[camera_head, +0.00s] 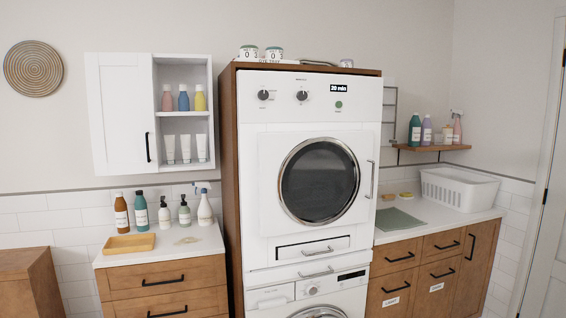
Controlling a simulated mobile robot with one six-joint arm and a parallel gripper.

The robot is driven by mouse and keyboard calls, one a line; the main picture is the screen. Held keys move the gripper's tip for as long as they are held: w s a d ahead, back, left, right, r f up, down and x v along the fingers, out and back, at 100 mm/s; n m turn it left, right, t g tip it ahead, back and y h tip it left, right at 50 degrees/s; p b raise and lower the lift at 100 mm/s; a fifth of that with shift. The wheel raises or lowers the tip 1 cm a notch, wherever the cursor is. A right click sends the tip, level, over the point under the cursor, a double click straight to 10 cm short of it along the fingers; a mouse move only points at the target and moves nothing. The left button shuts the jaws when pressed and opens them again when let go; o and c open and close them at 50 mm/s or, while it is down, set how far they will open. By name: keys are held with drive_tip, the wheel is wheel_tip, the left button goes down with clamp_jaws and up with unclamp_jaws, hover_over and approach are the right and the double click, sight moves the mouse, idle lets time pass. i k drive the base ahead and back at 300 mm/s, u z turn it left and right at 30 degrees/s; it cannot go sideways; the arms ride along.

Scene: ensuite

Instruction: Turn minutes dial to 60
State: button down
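The upper white machine (260,160) stands in a brown wooden housing and has two dark round dials on its top panel, a left dial (263,95) and a right dial (302,96). Their labels are too small to read, so I cannot tell which is the minutes dial. A small black display (339,88) to the right of the dials reads "20 min". A green button (338,104) sits below it. My gripper is not in view.
The machine's round glass door (320,182) is shut. A lower white machine (270,299) stands beneath it. A drawer cabinet with bottles and a yellow tray (129,244) is on the left. A counter with a white basket (459,187) is on the right.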

sight(302, 96)
drive_tip(key=u, duration=0.05)
drive_tip(key=i, duration=1)
drive_tip(key=z, duration=0.05)
